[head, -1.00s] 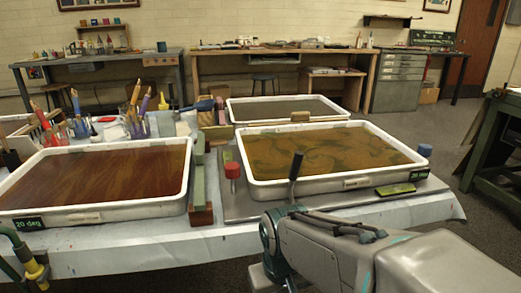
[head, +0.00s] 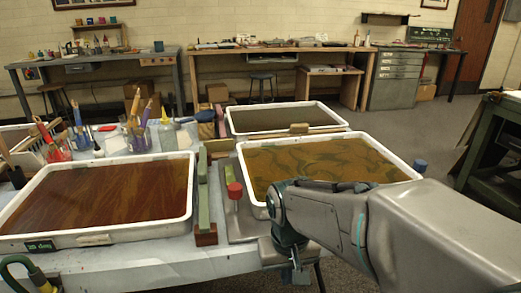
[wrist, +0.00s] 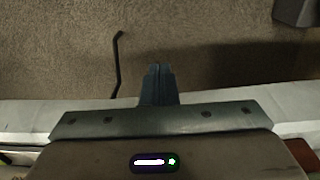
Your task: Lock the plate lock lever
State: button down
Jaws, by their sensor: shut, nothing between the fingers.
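The grey metal plate (head: 240,229) lies under the right-hand tray (head: 256,207) of ochre-green marbled liquid. A red knob (head: 235,190) stands at its front left and a blue knob (head: 420,165) at its right. The black-handled lever at the plate's front is not visible now in the head view; my arm covers that area. My gripper (head: 293,276) hangs at the table's front edge. In the wrist view its dark fingers (wrist: 158,71) are together and empty over the brown floor. A thin dark bent rod (wrist: 118,68) shows left of them; I cannot tell what it is.
A tray of red-brown liquid (head: 97,240) stands on the left, with a green-topped bar (head: 203,205) beside it. Another tray (head: 343,126) is behind. Jars of brushes (head: 137,137) stand at the back left. A green bench (head: 495,140) is at the far right. Floor between is clear.

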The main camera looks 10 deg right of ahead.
jog(key=w+a+r+h+p, duration=0.1)
jog(key=w+r+p, duration=0.3)
jog(key=r+p, duration=0.4)
jog(key=w+a+r+m+g+h+p, duration=0.1)
jog(key=w+r+p, duration=0.3)
jog(key=r+p, duration=0.4)
jog(key=w+a+r+h+p, duration=0.1)
jog(key=w+a+r+p, duration=0.2)
jog(key=r+p, duration=0.5)
notch_tip(320, 180, up, 3)
jog(key=shift+w+a+f+p, duration=0.2)
jog(key=shift+w+p, duration=0.15)
jog(key=shift+w, duration=0.4)
jog(key=s+d+f, duration=0.1)
jog(key=d+f, duration=0.5)
jog(key=f, duration=0.4)
jog(key=shift+s+d, duration=0.25)
jog(key=shift+d, duration=0.15)
jog(key=shift+f, duration=0.1)
